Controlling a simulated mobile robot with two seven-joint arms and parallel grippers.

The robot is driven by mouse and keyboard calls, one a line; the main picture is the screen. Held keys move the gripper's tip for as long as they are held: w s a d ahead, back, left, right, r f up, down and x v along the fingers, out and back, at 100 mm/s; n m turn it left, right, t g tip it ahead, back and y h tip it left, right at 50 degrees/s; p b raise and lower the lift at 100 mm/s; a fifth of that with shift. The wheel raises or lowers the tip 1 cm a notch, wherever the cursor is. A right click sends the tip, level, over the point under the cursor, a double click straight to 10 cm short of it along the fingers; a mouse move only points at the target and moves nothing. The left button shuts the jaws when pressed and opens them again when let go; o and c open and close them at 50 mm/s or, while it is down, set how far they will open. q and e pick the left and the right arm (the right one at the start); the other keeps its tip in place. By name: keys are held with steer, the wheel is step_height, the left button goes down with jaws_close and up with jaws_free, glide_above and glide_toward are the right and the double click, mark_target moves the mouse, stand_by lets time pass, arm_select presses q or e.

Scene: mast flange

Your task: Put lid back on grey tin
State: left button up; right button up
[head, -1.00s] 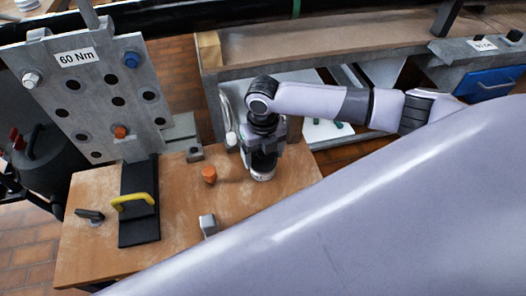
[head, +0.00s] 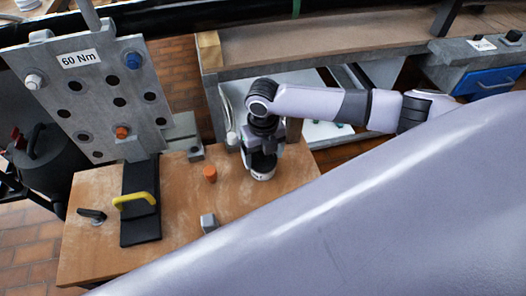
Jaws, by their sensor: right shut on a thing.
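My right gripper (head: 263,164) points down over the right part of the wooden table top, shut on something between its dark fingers. A pale, round, tin-like thing (head: 262,175) with a reddish mark shows just under the fingertips, at or very near the table top. The fingers hide most of it, so I cannot tell tin from lid there, or whether the two touch. My left gripper is not in view.
An orange plug (head: 210,174) and a small grey block (head: 208,223) stand left of the gripper on the wooden table (head: 185,232). A black plate with a yellow handle (head: 134,200) and an upright flange plate (head: 92,84) are further left. My large arm link covers the lower right.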

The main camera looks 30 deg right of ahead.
stand_by(0.4)
steer(key=o, duration=0.9)
steer(key=shift+r, duration=0.1)
steer(key=shift+r+p, duration=0.35)
steer(key=shift+p, duration=0.1)
step_height(320, 180, up, 2)
steer(key=shift+p, duration=1.05)
steer(key=shift+r+p, duration=2.1)
steer(key=shift+p, duration=0.05)
